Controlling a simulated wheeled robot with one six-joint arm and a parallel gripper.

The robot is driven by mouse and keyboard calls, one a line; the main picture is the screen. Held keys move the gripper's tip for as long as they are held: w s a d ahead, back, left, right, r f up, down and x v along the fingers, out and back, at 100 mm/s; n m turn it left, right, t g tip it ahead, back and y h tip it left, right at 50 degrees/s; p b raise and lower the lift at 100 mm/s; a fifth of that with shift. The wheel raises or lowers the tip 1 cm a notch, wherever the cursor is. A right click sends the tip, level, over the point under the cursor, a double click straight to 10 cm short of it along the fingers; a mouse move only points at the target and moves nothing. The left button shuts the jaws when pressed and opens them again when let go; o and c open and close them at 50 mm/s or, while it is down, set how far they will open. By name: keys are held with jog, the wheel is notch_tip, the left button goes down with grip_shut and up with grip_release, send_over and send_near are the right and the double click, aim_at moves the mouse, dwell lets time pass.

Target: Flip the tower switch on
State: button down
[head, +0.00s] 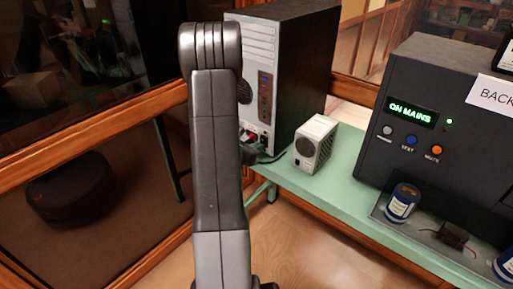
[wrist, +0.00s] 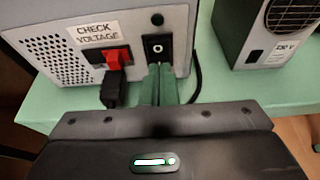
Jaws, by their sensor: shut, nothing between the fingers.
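The computer tower (head: 300,75) stands on the green bench with its rear panel facing me; my arm hides part of it. In the wrist view its power supply panel (wrist: 70,50) fills the upper left. The black rocker switch (wrist: 157,46) shows an O mark on its upper part; its lower part is hidden by my fingers. My gripper (wrist: 160,68) is shut and empty, its fingertips just below and in front of the switch. I cannot tell whether they touch it.
A red voltage selector (wrist: 117,57) under a "CHECK VOLTAGE" label (wrist: 98,33) and a black power plug (wrist: 115,88) sit left of the switch. A small power supply box (head: 315,145) stands to the right. A dark unit (head: 430,120) reads "ON MAINS". The green bench (head: 290,180) is clear in front.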

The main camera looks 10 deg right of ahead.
jog(key=shift+f, duration=0.1)
jog(key=b, duration=0.2)
jog(key=shift+w+d+f+b, duration=0.1)
jog(key=shift+f+b, duration=0.2)
jog(key=shift+f, duration=0.05)
jog(key=shift+r+p, duration=0.35)
jog(key=shift+r, duration=0.1)
jog(key=shift+r+h, duration=0.3)
jog(key=shift+r, duration=0.5)
